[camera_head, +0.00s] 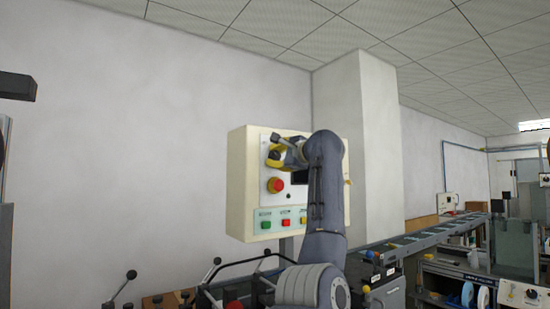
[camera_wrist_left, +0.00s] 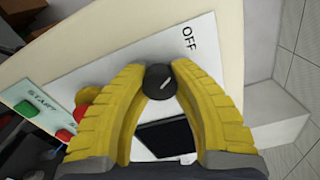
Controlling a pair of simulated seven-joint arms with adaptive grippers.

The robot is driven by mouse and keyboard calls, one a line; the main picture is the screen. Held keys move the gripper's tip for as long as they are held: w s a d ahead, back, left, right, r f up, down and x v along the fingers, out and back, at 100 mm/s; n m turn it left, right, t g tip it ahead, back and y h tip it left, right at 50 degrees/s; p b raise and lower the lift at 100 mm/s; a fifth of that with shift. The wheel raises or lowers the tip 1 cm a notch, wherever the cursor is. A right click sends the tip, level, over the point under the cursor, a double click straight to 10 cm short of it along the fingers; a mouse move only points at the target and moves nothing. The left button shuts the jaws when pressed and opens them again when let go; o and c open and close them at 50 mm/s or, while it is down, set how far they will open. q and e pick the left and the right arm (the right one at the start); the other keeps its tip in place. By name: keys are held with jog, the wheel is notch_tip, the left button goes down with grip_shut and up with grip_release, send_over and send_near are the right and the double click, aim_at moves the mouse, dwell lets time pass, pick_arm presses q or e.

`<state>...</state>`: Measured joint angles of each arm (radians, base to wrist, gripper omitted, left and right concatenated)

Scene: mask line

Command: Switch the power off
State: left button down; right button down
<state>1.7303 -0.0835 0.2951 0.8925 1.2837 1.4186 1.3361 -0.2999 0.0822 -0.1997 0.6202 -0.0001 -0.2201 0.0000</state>
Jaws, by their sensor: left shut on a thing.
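The cream control box (camera_head: 240,170) hangs before the wall in the head view. Its black rotary knob (camera_wrist_left: 160,82) sits near the printed word OFF in the left wrist view. My left gripper (camera_wrist_left: 158,80) has its two yellow fingers closed around the knob, one on each side; it also shows at the box's upper part in the head view (camera_head: 275,155). The white line on the knob is tilted and does not point straight at the OFF word. The knob is mostly hidden by the gripper in the head view. My right gripper is not in view.
Below the knob are a red emergency button (camera_head: 275,185) on a yellow base and a row of green (camera_head: 265,225), red and orange buttons. A dark screen (camera_wrist_left: 165,138) lies close to the fingers. A conveyor (camera_head: 430,235) runs to the right.

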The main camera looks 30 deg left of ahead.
pick_arm(q)
jog(key=shift+w+n, duration=0.1)
jog(key=shift+n, duration=0.5)
jog(key=c, duration=1.3)
grip_release()
jog(key=shift+w, duration=0.1)
jog(key=o, duration=0.3)
jog(key=shift+o, duration=0.2)
jog(key=v, duration=1.2)
jog(key=shift+f, duration=0.1)
